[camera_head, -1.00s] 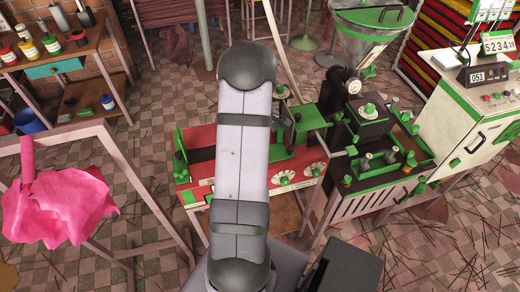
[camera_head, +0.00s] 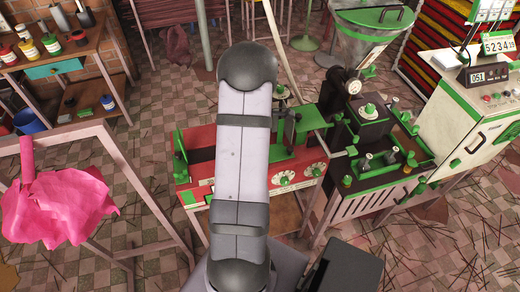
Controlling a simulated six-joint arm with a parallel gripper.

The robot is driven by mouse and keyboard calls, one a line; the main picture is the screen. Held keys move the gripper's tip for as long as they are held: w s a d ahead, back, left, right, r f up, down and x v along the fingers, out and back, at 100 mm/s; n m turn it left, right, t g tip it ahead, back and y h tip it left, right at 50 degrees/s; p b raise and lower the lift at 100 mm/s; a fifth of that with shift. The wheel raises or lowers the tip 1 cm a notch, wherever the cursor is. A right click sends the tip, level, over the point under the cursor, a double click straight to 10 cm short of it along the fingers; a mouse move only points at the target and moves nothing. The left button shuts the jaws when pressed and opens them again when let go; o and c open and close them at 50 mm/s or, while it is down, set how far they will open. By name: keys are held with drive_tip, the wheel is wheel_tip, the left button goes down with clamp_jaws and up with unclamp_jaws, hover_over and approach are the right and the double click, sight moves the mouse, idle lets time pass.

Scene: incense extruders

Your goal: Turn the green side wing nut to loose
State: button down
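The red and green extruder bench (camera_head: 200,180) stands in the middle, partly hidden behind my arm. Several small green fittings show on the machines. One green knob (camera_head: 352,151) sits at the side between the red bench and the darker machine block (camera_head: 370,125). I cannot tell for sure which fitting is the side wing nut, nor how far it is turned. My upper arm covers the left-middle part of the bench. My gripper cannot be made out; it seems hidden behind the arm.
A green-rimmed hopper (camera_head: 370,20) stands behind the machine block, and a white control cabinet (camera_head: 470,120) is at the right. A pink cloth (camera_head: 55,205) hangs on a frame at the left. A shelf with paint pots (camera_head: 50,45) stands at the back left.

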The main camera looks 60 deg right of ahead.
drive_tip(key=shift+w+d+r, duration=0.1)
drive_tip(key=c, duration=1.9)
unclamp_jaws()
drive_tip(key=shift+c, duration=0.2)
drive_tip(key=shift+r, duration=0.5)
wheel_tip(320, 180, up, 5)
drive_tip(key=shift+r+b, duration=0.1)
drive_tip(key=shift+b, duration=0.9)
drive_tip(key=shift+r, duration=0.5)
